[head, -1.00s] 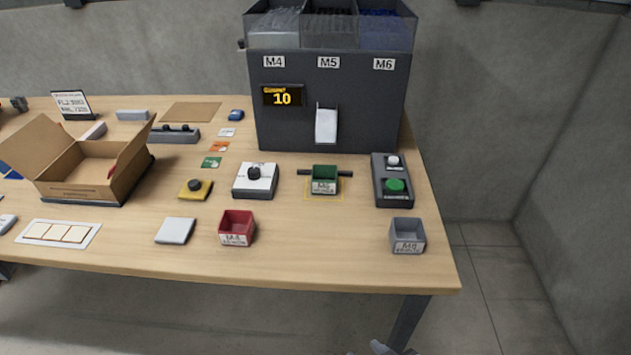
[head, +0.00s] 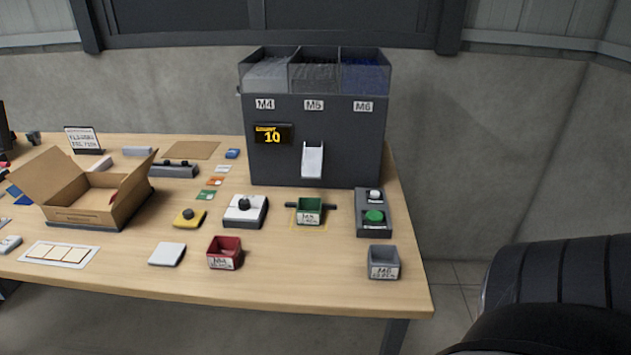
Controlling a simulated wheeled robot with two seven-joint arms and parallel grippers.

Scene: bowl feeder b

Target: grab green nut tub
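The green nut tub (head: 309,211) stands upright on the table, inside a yellow outlined square below the feeder's chute. It has a white label on its front and a dark bar sticking out on both sides. Neither gripper shows in the head view. A dark rounded part of my own body fills the lower right corner, apart from the tub.
The grey feeder (head: 316,150) stands behind the tub, its display reading 10. A red tub (head: 224,252) and a grey tub (head: 384,262) stand nearer the front edge. A button box (head: 374,213) is right of the green tub, a dial box (head: 245,210) left. An open carton (head: 85,190) is further left.

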